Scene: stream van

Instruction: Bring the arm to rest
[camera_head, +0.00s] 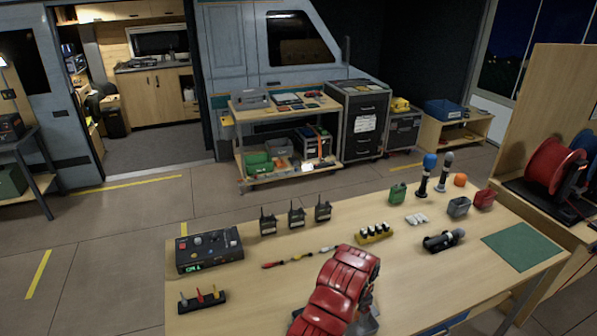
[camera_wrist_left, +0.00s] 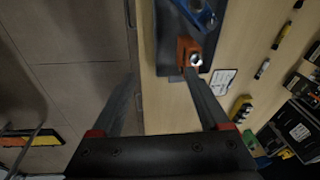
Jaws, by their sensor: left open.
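The red-shelled segmented part of my left arm reaches over the front edge of the wooden workbench (camera_head: 400,285) in the head view. My left gripper (camera_head: 366,320) shows there only as a small grey part beside the arm, mostly hidden. Beyond the fingertips are an orange block (camera_wrist_left: 188,52) and a blue tool (camera_wrist_left: 198,14) over a dark surface. I cannot tell the gap to them. My right gripper is not in view.
Near the arm are a control box (camera_head: 209,249), a rack of small tools (camera_head: 202,298), several radios (camera_head: 296,213), a yellow battery tray (camera_head: 374,234) and a lying microphone (camera_head: 443,240). A green mat (camera_head: 522,246) lies at right. The bench's front right is bare.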

